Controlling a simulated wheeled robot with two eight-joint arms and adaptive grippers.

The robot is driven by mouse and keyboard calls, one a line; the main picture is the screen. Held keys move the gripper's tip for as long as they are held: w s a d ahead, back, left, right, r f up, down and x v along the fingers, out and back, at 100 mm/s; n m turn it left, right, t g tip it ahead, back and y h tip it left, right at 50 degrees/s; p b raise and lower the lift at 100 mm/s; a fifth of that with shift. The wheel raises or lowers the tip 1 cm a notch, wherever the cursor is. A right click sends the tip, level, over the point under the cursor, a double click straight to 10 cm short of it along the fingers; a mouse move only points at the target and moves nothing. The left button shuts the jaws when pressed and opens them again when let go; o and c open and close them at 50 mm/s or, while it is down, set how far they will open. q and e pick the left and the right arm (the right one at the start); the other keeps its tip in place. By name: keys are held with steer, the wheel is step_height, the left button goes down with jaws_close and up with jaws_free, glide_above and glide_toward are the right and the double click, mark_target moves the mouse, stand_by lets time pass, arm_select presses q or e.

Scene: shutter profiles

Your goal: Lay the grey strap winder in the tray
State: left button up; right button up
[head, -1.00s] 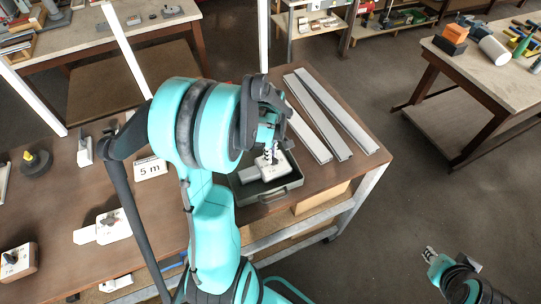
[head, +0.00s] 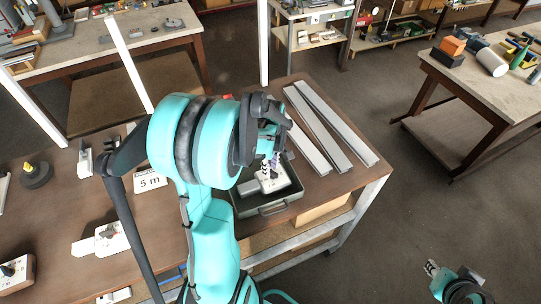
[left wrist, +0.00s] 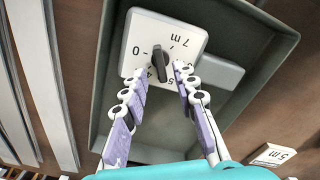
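The strap winder (head: 270,178), a pale box with a dark knob and a numbered dial, lies in the grey tray (head: 273,209). In the left wrist view the winder (left wrist: 185,36) lies dial up inside the tray (left wrist: 268,68), with a grey block at its side. My left gripper (head: 273,161) is over the tray. In the left wrist view its fingers (left wrist: 159,72) are apart, with the knob between and just beyond the tips, and no contact shows. My right gripper (head: 432,268) is at the lower right over the floor, far from the tray; its fingers are too small to judge.
Long pale profiles (head: 330,130) lie behind and right of the tray. The table's right edge is close to the tray.

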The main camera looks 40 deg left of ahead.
arm_select(q)
step_height(320, 180, up, 11)
steer(key=s+d+r+m+t, duration=0.1)
steer(key=s+d+m+t, duration=0.2)
steer(key=d+m, duration=0.6)
steer(key=s+d+r+m+t, duration=0.2)
steer(key=s+d+m+t, duration=0.2)
steer(key=d+m, duration=0.4)
steer(key=shift+d+m+p, duration=0.4)
steer(key=shift+m+p, duration=0.05)
steer(key=shift+m, duration=0.25)
steer(key=shift+a, duration=0.1)
